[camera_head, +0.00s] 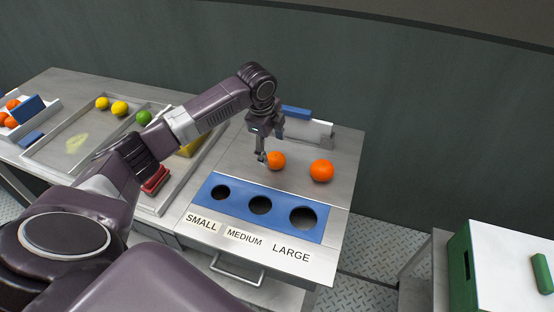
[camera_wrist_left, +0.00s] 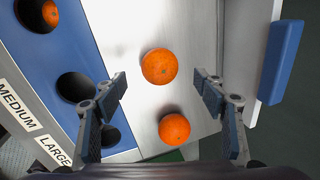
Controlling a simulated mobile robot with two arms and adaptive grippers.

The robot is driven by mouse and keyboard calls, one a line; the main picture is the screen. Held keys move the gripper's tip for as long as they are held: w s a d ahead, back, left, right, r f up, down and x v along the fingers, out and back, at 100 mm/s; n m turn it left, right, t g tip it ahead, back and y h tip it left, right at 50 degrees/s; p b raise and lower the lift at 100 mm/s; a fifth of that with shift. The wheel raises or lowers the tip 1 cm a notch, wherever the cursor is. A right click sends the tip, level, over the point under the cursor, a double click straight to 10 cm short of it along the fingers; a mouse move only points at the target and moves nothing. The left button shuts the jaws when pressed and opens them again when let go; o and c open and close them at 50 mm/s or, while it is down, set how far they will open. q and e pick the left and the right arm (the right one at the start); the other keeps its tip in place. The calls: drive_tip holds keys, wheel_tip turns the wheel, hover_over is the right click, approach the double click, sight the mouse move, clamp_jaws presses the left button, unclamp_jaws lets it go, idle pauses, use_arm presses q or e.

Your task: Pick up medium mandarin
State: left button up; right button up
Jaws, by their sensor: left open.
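The medium mandarin, as I take the smaller-looking one in the head view, is an orange fruit (camera_head: 277,161) on the metal tray. A larger-looking mandarin (camera_head: 321,170) lies to its right. Both show in the left wrist view, the medium one (camera_wrist_left: 160,66) above the larger one (camera_wrist_left: 174,129). My left gripper (camera_head: 263,158) points down close beside the medium mandarin, partly overlapping its left edge. In the wrist view its fingers (camera_wrist_left: 160,92) are spread wide and empty, with the fruit ahead, between their lines. I cannot tell any contact. My right gripper is out of view.
A blue sizing panel (camera_head: 242,208) has small, medium and large holes in front of the tray. An orange fruit (camera_wrist_left: 50,13) shows in the small hole. Lemons (camera_head: 119,108) and a lime (camera_head: 143,118) lie left. A white-topped box (camera_head: 510,262) stands right.

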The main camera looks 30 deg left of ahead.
sight(273, 155)
use_arm(q)
drive_tip(key=shift+p+x, duration=0.45)
drive_tip(key=shift+x, duration=0.55)
drive_tip(key=x, duration=0.2)
drive_tip(key=shift+a+f+p, duration=0.2)
drive_tip(key=shift+f+p, duration=0.2)
drive_tip(key=shift+w+f, duration=0.15)
drive_tip(key=shift+f, duration=0.5)
drive_tip(key=c, duration=1.2)
drive_tip(key=shift+c, duration=0.5)
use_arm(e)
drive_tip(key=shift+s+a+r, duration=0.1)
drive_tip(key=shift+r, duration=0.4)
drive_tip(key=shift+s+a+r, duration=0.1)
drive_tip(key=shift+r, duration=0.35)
use_arm(q)
drive_tip(key=shift+w+r, duration=0.1)
drive_tip(key=shift+r, duration=0.05)
